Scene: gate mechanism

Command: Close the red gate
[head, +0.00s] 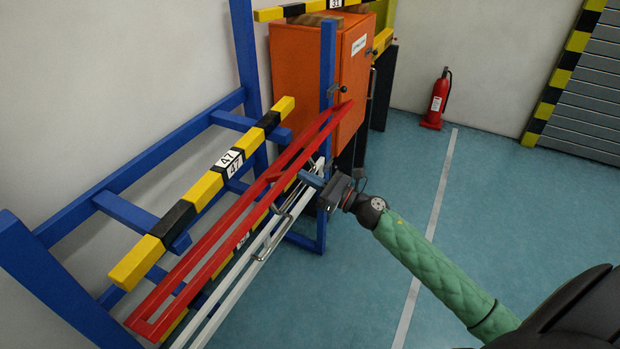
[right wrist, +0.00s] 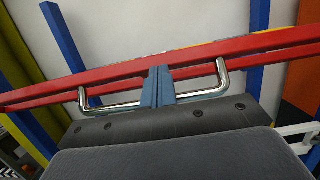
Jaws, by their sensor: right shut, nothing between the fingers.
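The red gate (head: 225,232) is a long, narrow red frame slanting across the blue rack in the head view. It also spans the right wrist view (right wrist: 108,80). A chrome U-shaped handle (right wrist: 205,93) projects from the gate and also shows in the head view (head: 272,232). My right gripper (head: 312,181) is at the gate's right side. Its blue fingers (right wrist: 159,84) are shut together and empty. In the right wrist view they cross the handle bar between its two legs, with tips close to the red rail; whether they touch is unclear. My left gripper is out of view.
A blue rack (head: 70,215) stands along the left wall with a yellow-black beam (head: 205,188) marked 47. A white rail frame (head: 245,258) lies beside the red gate. An orange cabinet (head: 305,65) stands behind. A fire extinguisher (head: 438,98) is farther back. Floor to the right is clear.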

